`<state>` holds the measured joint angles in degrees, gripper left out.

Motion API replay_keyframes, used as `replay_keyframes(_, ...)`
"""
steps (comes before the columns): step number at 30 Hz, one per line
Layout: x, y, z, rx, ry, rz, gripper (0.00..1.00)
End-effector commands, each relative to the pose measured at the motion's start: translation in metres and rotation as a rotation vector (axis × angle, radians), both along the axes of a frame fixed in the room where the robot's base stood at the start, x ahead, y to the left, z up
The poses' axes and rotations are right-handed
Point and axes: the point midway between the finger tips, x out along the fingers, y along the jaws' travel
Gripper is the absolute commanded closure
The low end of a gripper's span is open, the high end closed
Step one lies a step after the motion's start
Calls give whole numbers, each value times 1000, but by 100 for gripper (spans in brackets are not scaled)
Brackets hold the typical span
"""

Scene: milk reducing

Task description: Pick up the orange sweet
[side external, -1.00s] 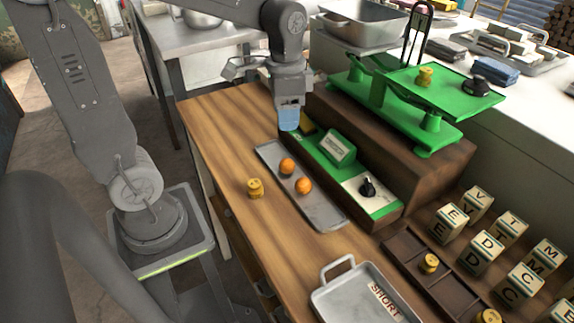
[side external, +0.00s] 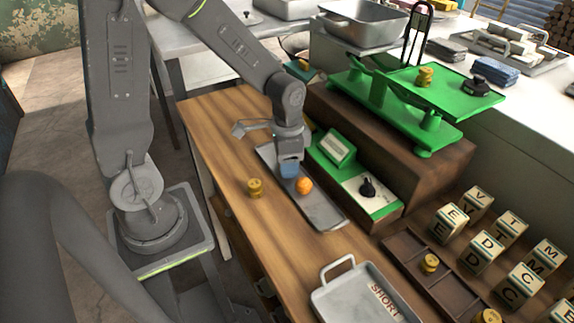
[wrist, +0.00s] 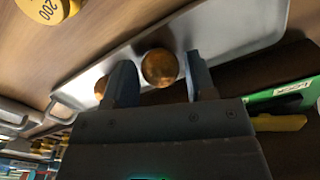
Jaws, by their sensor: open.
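Two orange sweets lie on a long grey metal tray (side external: 325,213) on the wooden bench. One orange sweet (side external: 304,186) shows just right of my gripper (side external: 289,170) in the side view. The other is hidden behind the gripper there. In the wrist view, one orange sweet (wrist: 160,67) appears between the two blue-grey fingertips of my gripper (wrist: 162,78), which are apart. The second sweet (wrist: 100,87) is partly covered by the left finger. I cannot tell whether a finger touches either sweet.
A yellow weight (side external: 255,187) stands left of the tray; a "200" weight (wrist: 45,10) shows in the wrist view. A green device with a black knob (side external: 367,188) borders the tray's right side. A green balance (side external: 430,85) stands behind. A "SHORT" tray (side external: 350,295) lies nearer.

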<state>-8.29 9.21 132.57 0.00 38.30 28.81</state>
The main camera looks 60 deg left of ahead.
Motion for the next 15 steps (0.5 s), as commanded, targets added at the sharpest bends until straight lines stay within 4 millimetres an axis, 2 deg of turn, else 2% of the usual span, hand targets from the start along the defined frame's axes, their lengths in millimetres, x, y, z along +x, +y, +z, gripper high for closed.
replay_keyframes(9, 0, 0, -6, 1, -1, 0, 50)
replay_keyframes(15, 0, 0, -6, 1, -1, 0, 70)
